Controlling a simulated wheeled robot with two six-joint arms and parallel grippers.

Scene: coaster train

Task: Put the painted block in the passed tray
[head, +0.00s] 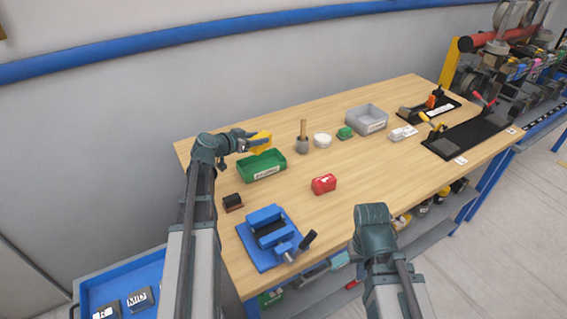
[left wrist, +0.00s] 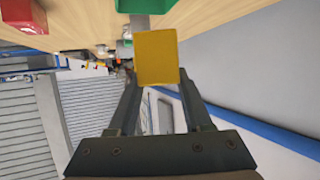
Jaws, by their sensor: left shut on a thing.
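The painted block is a yellow block (head: 261,141), held up in the air at the rear of the table. My left gripper (head: 250,138) is shut on it; the left wrist view shows the yellow block (left wrist: 157,57) between the fingertips. A green tray (head: 281,164) with a white label on its front sits on the table just below the block. The label is too small to read. A part of the green tray also shows at the top of the left wrist view (left wrist: 130,6). My right arm stands at the front edge; its gripper fingers are hidden.
A red box (head: 323,184) and a blue vise (head: 268,238) stand in front of the tray. A dark block (head: 232,202) lies at left.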

